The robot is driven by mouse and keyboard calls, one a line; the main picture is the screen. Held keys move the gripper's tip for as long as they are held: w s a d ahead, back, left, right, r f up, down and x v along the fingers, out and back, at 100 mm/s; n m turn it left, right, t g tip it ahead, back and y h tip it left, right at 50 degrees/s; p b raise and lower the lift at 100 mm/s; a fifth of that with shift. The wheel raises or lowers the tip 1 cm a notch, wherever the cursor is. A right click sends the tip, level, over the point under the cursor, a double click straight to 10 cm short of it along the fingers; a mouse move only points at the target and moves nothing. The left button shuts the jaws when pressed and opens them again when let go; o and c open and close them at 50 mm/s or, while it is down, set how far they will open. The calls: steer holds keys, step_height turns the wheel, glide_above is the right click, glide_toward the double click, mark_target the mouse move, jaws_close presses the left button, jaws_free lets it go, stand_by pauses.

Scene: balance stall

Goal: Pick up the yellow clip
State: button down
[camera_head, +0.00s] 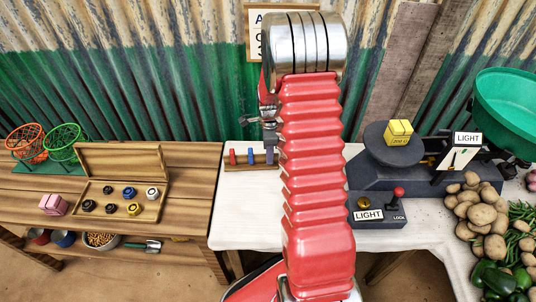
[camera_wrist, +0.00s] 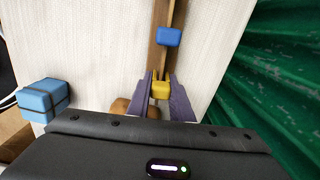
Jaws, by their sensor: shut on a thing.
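The yellow clip (camera_wrist: 161,89) is between the two purple-grey fingers of my gripper (camera_wrist: 161,82) in the wrist view. The gripper is shut on it, over the wooden rail (camera_wrist: 164,58). I cannot tell whether the clip still touches the rail. In the head view my red arm hides the yellow clip and most of the gripper.
A blue clip (camera_wrist: 169,37) is on the rail just beyond the yellow one. In the head view, a red clip (camera_head: 233,156) stands left of the blue clip (camera_head: 250,155). A banded light-blue block (camera_wrist: 43,99) is at left in the wrist view. The dark scale (camera_head: 372,173) stands right of my arm.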

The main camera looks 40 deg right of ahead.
step_height(320, 180, up, 10)
stand_by(0.6)
stand_by(0.4)
steer(key=shift+s+d, duration=0.1)
steer(key=shift+d, duration=0.1)
steer(key=shift+m, duration=0.9)
steer(key=s+d+r, duration=0.1)
steer(key=s+d, duration=0.1)
steer(key=s, duration=0.3)
steer(key=s+d+r, duration=0.2)
steer(key=s, duration=0.2)
steer(key=s+d+r, duration=0.1)
steer(key=s+r, duration=0.1)
steer(key=s, duration=0.3)
steer(key=shift+s+d+r, duration=0.2)
steer(key=shift+s+d, duration=0.1)
steer(key=shift+d, duration=0.1)
